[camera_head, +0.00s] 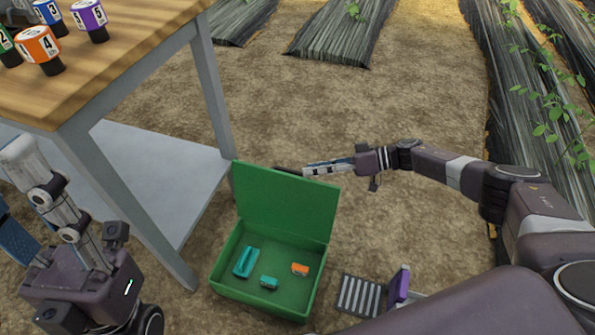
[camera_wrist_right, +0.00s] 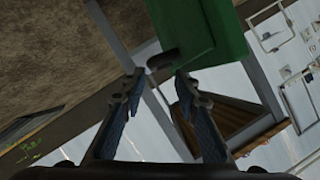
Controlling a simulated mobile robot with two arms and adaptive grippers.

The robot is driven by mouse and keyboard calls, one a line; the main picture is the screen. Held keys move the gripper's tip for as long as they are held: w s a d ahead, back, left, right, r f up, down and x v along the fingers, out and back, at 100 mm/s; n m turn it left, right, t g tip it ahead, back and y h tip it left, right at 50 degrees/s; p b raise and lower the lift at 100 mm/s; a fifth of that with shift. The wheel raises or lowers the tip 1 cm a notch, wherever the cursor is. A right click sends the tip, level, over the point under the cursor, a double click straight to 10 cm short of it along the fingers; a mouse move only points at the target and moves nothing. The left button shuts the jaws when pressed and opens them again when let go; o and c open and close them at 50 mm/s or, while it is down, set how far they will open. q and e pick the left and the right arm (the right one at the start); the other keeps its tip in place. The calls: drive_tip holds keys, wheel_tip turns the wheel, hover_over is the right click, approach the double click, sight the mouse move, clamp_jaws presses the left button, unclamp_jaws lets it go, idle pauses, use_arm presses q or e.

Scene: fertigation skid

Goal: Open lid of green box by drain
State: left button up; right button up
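The green box (camera_head: 262,295) stands on the soil next to the drain grate (camera_head: 360,296). Its lid (camera_head: 285,205) is raised, standing steeply up at the box's far side. Teal and orange pieces lie inside. My right gripper (camera_head: 308,171) is at the lid's top edge. In the right wrist view its fingertips (camera_wrist_right: 158,76) are apart, with a dark handle-like bar (camera_wrist_right: 162,58) of the green lid (camera_wrist_right: 205,35) just beyond the gap; I cannot tell if they touch.
A wooden-topped table (camera_head: 110,50) with numbered coloured knobs stands at the left, its grey lower shelf (camera_head: 160,170) and leg close to the box. A purple object (camera_head: 400,286) stands by the grate. Covered plant rows (camera_head: 345,30) lie behind. Open soil lies beyond the lid.

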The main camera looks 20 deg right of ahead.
drive_tip(key=v, duration=0.4)
idle(0.4)
